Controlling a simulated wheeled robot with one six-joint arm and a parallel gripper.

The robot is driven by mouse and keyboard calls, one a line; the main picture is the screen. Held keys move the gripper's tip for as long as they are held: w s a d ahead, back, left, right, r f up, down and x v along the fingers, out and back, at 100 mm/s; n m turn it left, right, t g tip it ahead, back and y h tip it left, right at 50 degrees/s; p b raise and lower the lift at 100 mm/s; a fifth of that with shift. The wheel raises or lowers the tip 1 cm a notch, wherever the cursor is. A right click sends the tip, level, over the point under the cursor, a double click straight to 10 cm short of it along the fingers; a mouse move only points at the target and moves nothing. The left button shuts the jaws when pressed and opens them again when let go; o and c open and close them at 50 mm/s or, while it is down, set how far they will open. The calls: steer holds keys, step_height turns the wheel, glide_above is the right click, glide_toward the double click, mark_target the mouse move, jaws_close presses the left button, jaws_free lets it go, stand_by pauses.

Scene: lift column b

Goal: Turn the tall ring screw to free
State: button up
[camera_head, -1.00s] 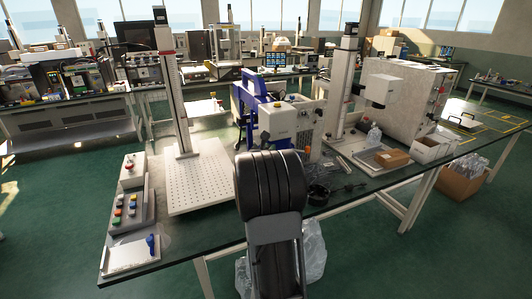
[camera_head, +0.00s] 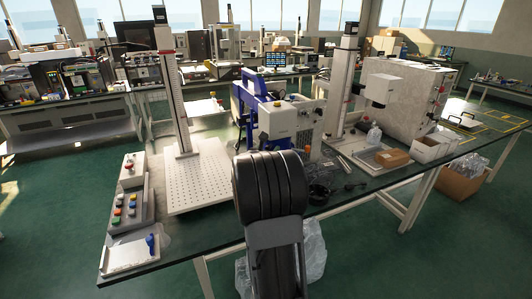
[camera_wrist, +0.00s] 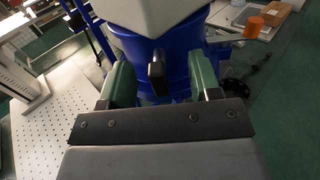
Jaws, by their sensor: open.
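My gripper (camera_wrist: 157,85) shows in the wrist view with its two green-padded fingers apart. A short black upright screw grip (camera_wrist: 157,73) stands between the fingers, in front of a blue round body (camera_wrist: 185,60). It looks like the ring screw, with clear space on both sides, and I see no finger touching it. A pale housing (camera_wrist: 160,15) sits above the blue body. In the head view the blue and white machine (camera_head: 290,118) stands on the bench behind my arm. My arm hides its lower part, and I cannot make out the screw or my gripper there.
A perforated white plate (camera_head: 200,190) with a tall column (camera_head: 175,95) stands left of the machine. A button box (camera_head: 130,205) lies at the bench's left end. An orange cap (camera_wrist: 263,20) shows at the upper right of the wrist view. Cables (camera_head: 325,190) lie right of my arm.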

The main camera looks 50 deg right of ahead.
steer(key=shift+b+v, duration=0.5)
steer(key=shift+v, duration=2.45)
steer(key=s+a+f+m+g+y, duration=0.7)
steer(key=s+m, duration=0.4)
steer(key=m, duration=0.5)
steer(key=s+a+r+m+t+y+p, duration=0.1)
steer(key=a+m+y, duration=0.2)
steer(key=a, duration=1)
steer(key=s+a+r+m+t+y+p, duration=0.2)
steer(key=a+y, duration=0.4)
steer(key=a, duration=0.7)
steer(key=shift+s+a+r+m+t+y, duration=0.2)
steer(key=shift+a+m+t+y, duration=0.15)
steer(key=shift+m, duration=0.45)
steer(key=shift+d, duration=0.1)
